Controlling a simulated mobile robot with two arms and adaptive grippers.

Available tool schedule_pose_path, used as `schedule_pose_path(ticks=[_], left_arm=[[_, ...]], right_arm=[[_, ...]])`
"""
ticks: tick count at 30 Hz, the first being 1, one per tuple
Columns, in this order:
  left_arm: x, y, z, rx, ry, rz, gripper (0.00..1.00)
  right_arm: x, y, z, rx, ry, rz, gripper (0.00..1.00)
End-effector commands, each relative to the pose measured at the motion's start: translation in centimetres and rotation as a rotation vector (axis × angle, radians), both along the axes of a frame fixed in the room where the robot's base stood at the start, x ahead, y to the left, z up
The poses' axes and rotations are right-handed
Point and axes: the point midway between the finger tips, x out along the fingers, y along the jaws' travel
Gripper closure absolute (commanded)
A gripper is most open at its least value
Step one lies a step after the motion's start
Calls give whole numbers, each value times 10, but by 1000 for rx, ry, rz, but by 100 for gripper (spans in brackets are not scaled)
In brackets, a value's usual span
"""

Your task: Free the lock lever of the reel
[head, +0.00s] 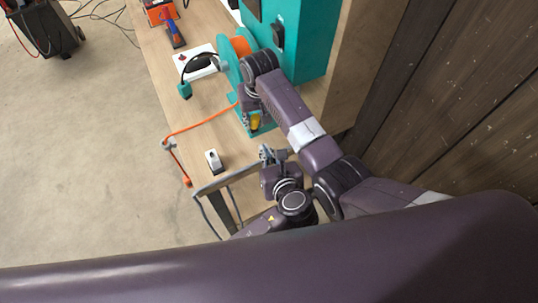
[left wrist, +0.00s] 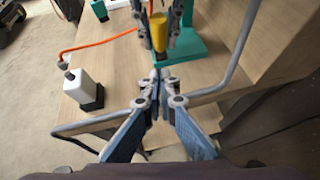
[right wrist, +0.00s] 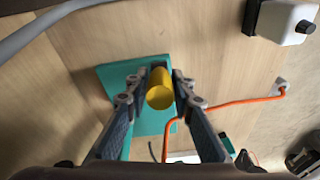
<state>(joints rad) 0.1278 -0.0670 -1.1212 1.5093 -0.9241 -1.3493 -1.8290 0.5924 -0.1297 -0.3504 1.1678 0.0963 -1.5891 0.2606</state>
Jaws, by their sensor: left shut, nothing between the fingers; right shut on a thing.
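The reel (head: 228,65) is teal with orange cable wound on it, beside a teal cabinet, in the head view. The yellow lock lever (head: 255,122) stands low on the reel's teal base plate (right wrist: 108,80); its round yellow end (right wrist: 160,96) faces the right wrist camera. My right gripper (right wrist: 159,80) is shut on the lever, one finger at each side. The left wrist view also shows the lever (left wrist: 159,32) between those fingers. My left gripper (left wrist: 160,78) is shut and empty, a little in front of the lever and apart from it. It is the lower gripper (head: 268,153) in the head view.
A white box with a black end (left wrist: 88,88) stands on the wooden bench at the left. An orange cable (head: 205,122) runs from the reel past the bench edge. A grey tube frame (head: 222,181) rises at the near end. The teal cabinet (head: 305,40) stands behind.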

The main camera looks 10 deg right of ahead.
Motion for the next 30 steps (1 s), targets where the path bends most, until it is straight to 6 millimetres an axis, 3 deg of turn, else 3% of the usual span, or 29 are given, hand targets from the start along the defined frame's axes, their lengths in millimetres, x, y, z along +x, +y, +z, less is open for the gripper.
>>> schedule_pose_path(ticks=[5, 12, 30], left_arm=[[33, 5, -19, 1, 0, 1, 100], [64, 9, -12, -2, 0, 1, 100], [81, 11, -5, -2, -1, 1, 100]], right_arm=[[1, 0, 1, 0, -3, 0, 100], [1, 0, 1, 0, -4, 0, 100], [1, 0, 1, 0, -4, 0, 100]])
